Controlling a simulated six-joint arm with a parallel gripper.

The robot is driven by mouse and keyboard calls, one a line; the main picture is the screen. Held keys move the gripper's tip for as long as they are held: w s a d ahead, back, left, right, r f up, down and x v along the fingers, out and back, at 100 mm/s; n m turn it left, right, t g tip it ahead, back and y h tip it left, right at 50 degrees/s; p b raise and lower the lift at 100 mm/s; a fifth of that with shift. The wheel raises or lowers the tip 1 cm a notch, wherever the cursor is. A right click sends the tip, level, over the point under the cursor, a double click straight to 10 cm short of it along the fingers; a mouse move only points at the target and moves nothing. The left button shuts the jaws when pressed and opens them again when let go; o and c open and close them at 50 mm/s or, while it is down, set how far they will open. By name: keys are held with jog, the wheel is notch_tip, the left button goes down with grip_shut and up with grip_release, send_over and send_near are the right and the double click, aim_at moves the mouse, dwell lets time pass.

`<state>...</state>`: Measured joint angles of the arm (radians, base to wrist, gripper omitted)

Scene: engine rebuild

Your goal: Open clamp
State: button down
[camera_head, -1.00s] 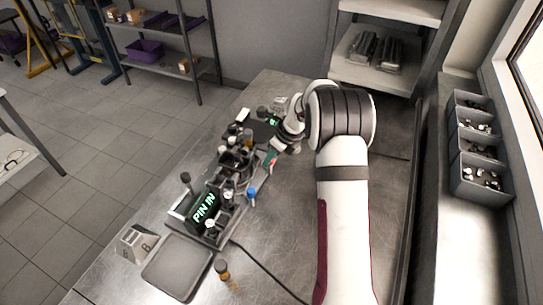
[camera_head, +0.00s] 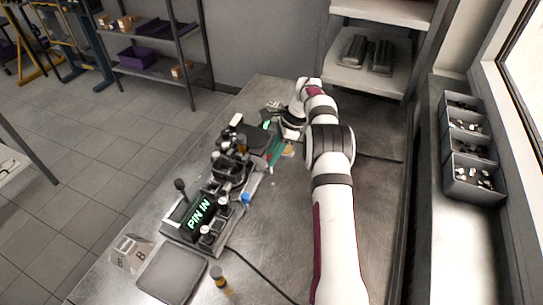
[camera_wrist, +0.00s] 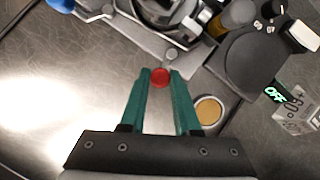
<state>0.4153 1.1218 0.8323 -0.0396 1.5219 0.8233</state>
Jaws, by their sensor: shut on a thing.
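My gripper (camera_wrist: 160,76) has two green fingers, closed on a small red round knob (camera_wrist: 159,79) in the wrist view. The knob seems to be the end of the clamp's handle; the handle itself is hidden or unclear. The metal clamp and fixture parts (camera_wrist: 172,18) lie just beyond the fingertips, at the top of the wrist view. In the head view my gripper (camera_head: 276,150) is low at the right side of the fixture (camera_head: 226,170), towards its far end. The knob cannot be made out there.
A lit "PIN IN" display (camera_head: 200,214) stands at the fixture's near end. A grey tray (camera_head: 172,274) is at the front; the bench right of the fixture is mostly clear.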

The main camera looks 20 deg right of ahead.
jog(key=shift+w+d+n+g, duration=0.15)
jog(key=shift+w+n+g, duration=0.15)
jog(key=shift+n, duration=0.4)
jog(key=c, duration=0.6)
grip_release()
jog(key=shift+c, duration=0.2)
jog(key=shift+r, duration=0.1)
